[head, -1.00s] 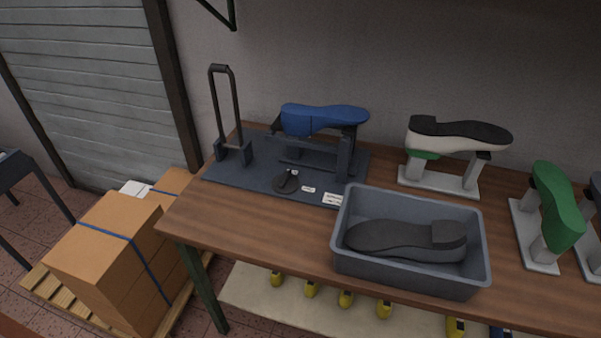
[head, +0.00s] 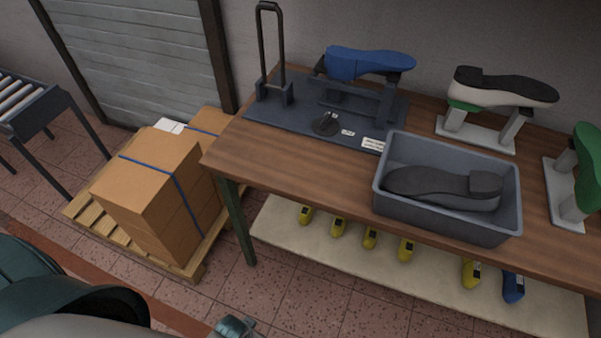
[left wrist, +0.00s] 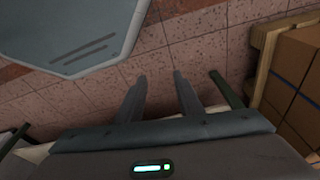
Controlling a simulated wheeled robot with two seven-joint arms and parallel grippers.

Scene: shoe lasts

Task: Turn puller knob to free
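The puller (head: 283,113) is a dark base plate at the back left of the workbench, with a tall black handle loop (head: 270,50) and a blue last (head: 370,64) on its stand. A round black knob (head: 326,123) with a small pointer sits at the front of the plate, beside small white labels. My left gripper (left wrist: 160,95) shows in the left wrist view with its two fingers apart and nothing between them, above the tiled floor, away from the knob. Part of my left arm shows at the bottom left of the head view. My right gripper is out of view.
A grey bin (head: 450,223) holding a dark sole (head: 443,188) stands right of the puller. White and green lasts stand further right. Strapped cartons (head: 150,185) on a pallet (head: 75,208) stand left of the workbench (head: 290,170). A roller conveyor (head: 35,110) is at far left.

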